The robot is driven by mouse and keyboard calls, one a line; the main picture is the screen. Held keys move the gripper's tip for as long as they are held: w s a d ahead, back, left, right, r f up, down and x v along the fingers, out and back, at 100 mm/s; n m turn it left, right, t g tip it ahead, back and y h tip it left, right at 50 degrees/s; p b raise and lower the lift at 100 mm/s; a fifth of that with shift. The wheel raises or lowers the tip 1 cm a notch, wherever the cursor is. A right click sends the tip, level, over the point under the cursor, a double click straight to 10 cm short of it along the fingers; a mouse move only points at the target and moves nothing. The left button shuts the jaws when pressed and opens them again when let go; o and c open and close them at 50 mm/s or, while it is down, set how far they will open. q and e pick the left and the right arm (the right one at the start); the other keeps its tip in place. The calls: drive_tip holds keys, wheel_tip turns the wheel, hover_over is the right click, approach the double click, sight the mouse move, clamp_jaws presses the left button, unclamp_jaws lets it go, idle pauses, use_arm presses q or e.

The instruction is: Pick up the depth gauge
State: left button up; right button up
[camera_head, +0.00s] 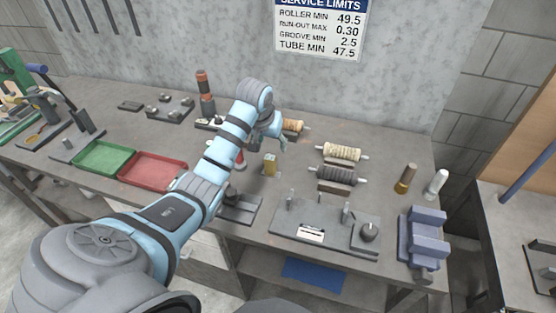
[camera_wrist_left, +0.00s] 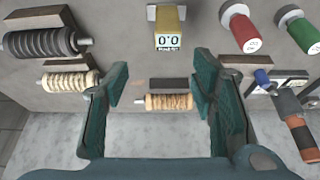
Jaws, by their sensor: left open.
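The depth gauge (camera_head: 270,166) is a small yellow block standing on the bench, just in front of my left gripper in the head view. In the left wrist view the depth gauge (camera_wrist_left: 169,27) shows at the top middle, with a display reading 0.0. My left gripper (camera_head: 282,138) is above the bench, near the back. In the left wrist view its two fingers (camera_wrist_left: 160,88) are apart, with a tan roller (camera_wrist_left: 168,102) showing between them; I cannot tell how far below them it lies. The gauge is outside the fingers. My right gripper is not in view.
Two more rollers, one cream (camera_head: 342,152) and one dark (camera_head: 336,176), lie right of the gauge. A red-capped cylinder (camera_wrist_left: 240,31) and a green one (camera_wrist_left: 302,33) stand on its other side. A grey fixture plate (camera_head: 285,227) is in front. Red (camera_head: 152,170) and green (camera_head: 104,157) trays lie left.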

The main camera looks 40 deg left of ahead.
sight(268, 159)
use_arm(q)
drive_tip(key=f, duration=0.2)
drive_tip(key=a+f, duration=0.1)
drive_tip(key=f, duration=0.1)
drive_tip(key=f+b, duration=0.1)
drive_tip(key=f, duration=0.1)
drive_tip(key=shift+a+f, duration=0.15)
drive_tip(key=shift+a, duration=0.15)
drive_tip(key=b+x, duration=0.1)
drive_tip(key=x, duration=0.2)
drive_tip(key=w+b+x, duration=0.1)
drive_tip(key=x, duration=0.2)
drive_tip(key=shift+w+d+f, duration=0.1)
drive_tip(key=shift+c, duration=0.2)
drive_tip(key=shift+s+r, duration=0.25)
drive_tip(key=c, duration=0.3)
drive_tip(key=shift+w, duration=0.1)
clamp_jaws()
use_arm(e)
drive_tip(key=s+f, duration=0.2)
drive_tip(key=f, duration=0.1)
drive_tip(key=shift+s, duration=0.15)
